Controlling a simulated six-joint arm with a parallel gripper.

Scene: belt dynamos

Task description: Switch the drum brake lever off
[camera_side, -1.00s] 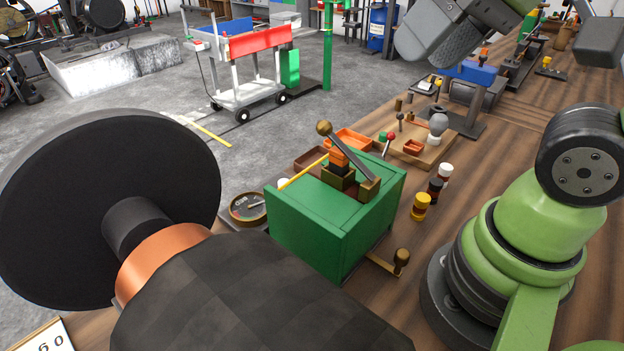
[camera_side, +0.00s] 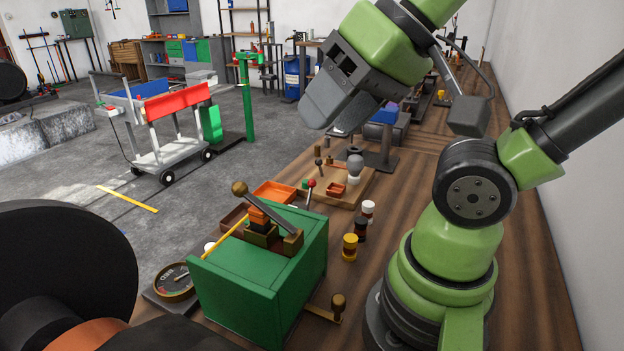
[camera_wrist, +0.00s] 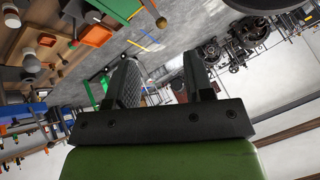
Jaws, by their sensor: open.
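On the green box (camera_side: 265,270) a long grey lever (camera_side: 268,212) with a brass ball knob slopes from upper left down to a brass block. I cannot tell for sure that it is the drum brake lever; a smaller red-knobbed lever (camera_side: 310,193) stands just behind the box. My gripper (camera_side: 322,105) is in the air above and beyond the box, clear of both levers. In the wrist view my gripper (camera_wrist: 160,75) is open, with nothing between its fingers. Part of the green box (camera_wrist: 122,8) shows at that view's top edge.
A large dark disc (camera_side: 60,255) with a copper collar fills the left front. A round gauge (camera_side: 175,281) lies left of the box. A brass-knobbed crank (camera_side: 336,306) and several small spools (camera_side: 350,247) stand to its right. Parts sit on a wooden board (camera_side: 375,185) behind.

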